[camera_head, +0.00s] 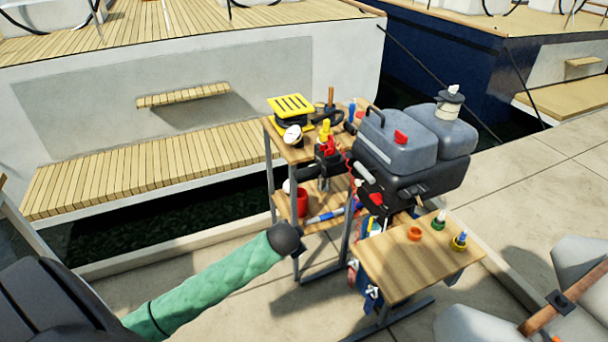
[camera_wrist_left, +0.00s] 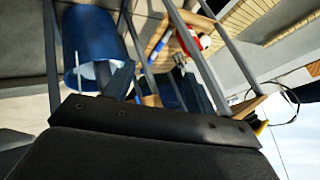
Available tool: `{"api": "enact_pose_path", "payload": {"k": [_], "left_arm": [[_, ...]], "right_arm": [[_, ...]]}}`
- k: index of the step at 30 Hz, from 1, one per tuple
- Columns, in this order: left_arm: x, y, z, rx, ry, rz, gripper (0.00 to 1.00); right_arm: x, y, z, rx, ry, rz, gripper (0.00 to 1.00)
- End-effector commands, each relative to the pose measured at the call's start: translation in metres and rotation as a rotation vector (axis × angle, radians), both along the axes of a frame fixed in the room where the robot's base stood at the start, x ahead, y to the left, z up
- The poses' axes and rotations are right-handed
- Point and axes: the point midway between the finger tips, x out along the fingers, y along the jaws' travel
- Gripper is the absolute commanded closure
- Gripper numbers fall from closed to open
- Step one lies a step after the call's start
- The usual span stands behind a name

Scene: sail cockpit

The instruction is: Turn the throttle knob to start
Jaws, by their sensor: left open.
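A grey motor-like unit (camera_head: 400,140) with a black lower body stands at the right of the tool rack. It has a black handle and a red part (camera_head: 400,137) on its casing. Small red and white parts show on its left side. I cannot tell which part is the throttle knob. The dark body of my left gripper (camera_wrist_left: 150,122) crosses the lower part of the left wrist view. Its jaws are open, with nothing seen held. I cannot make out its fingertips clearly, nor pick it out in the head view. My right gripper is not in view.
The wooden tool rack (camera_head: 300,153) holds tools and a red cup (camera_head: 302,202). A wooden side table (camera_head: 410,275) carries small bottles. A blue bucket (camera_wrist_left: 92,45) stands near metal legs.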

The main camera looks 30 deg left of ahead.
Motion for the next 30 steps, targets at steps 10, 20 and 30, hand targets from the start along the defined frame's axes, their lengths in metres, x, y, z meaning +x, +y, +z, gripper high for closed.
{"api": "enact_pose_path", "payload": {"k": [10,20,30], "left_arm": [[0.118,0.108,0.021,-0.019,-0.365,-0.108,0.44],[0.151,0.148,0.03,-0.195,-0.644,-0.263,0.44],[0.141,0.136,0.053,-0.506,-0.915,-0.473,0.44]], "right_arm": [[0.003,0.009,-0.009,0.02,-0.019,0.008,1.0],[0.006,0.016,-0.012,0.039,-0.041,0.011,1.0],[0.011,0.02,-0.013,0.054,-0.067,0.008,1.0]]}}
